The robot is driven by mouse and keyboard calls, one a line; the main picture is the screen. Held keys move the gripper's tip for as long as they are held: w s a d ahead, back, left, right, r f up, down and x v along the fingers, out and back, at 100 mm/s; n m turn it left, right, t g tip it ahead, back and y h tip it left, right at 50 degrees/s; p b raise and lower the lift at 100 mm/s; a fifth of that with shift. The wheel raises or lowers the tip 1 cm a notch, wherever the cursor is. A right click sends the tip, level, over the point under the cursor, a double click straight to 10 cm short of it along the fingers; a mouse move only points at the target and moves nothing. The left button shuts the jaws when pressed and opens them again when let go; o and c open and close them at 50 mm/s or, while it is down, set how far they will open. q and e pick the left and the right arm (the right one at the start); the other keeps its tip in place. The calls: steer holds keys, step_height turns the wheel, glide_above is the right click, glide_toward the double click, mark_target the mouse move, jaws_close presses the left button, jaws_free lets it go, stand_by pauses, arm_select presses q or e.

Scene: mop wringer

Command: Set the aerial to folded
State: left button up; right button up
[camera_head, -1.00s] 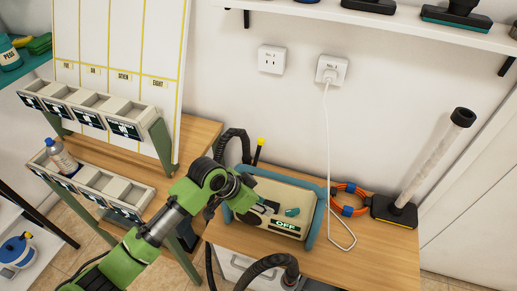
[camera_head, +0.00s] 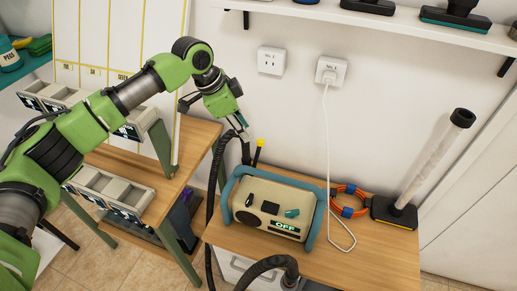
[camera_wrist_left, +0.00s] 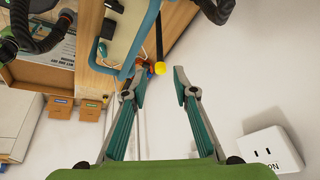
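A cream box with a teal frame (camera_head: 272,191) stands on the wooden bench. Its front panel has dark and teal controls and a display (camera_head: 285,226) reading OFF. The aerial (camera_head: 257,153), a thin black rod with a yellow tip, stands up behind the box, tilted slightly. In the left wrist view the aerial's yellow tip (camera_wrist_left: 160,68) shows between and beyond the fingertips, apart from them. My left gripper (camera_head: 241,124) is open and empty, above and just left of the aerial tip; its teal fingers (camera_wrist_left: 158,84) are spread. My right gripper is not seen.
A black corrugated hose (camera_head: 217,170) runs left of the box, close to the aerial. An orange cable coil (camera_head: 350,203) and a clear tube on a black base (camera_head: 395,211) stand to the right. A white cord hangs from the wall socket (camera_head: 331,70). A shelf is above.

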mark_target(258, 150)
arm_select(q)
steer(key=p+x, duration=0.1)
steer(key=x, duration=1.1)
steer(key=shift+p, duration=0.4)
jaws_close()
